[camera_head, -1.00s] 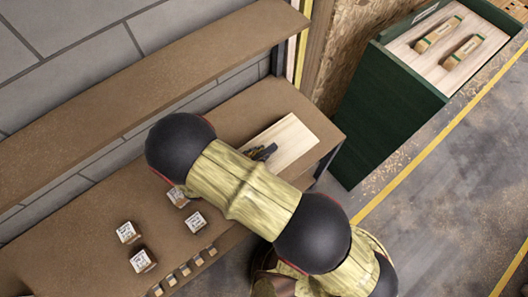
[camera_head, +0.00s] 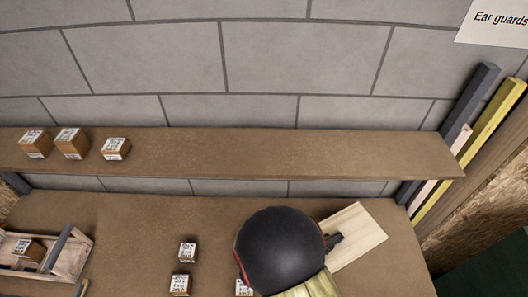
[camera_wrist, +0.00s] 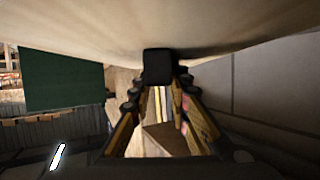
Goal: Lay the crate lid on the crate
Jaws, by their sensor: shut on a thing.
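The crate lid is a flat pale wooden board (camera_head: 358,236) at the right end of the workbench in the head view. My gripper (camera_head: 334,241) is shut on its left edge, mostly hidden behind my black arm joint. In the wrist view the lid's pale face (camera_wrist: 90,30) fills the top, and my gripper (camera_wrist: 158,68) meets it there. Whether the lid is clear of the bench I cannot tell. The crate (camera_head: 76,252) is an open slatted wooden box at the far left of the bench, partly cut off, with a small labelled block (camera_head: 30,250) in it.
Labelled blocks (camera_head: 187,251) stand on the bench (camera_head: 130,225) between crate and lid; one is partly behind my arm. A shelf (camera_head: 270,150) with small blocks (camera_head: 72,142) runs above the bench, before a grey wall. Upright timbers (camera_head: 470,140) stand at right.

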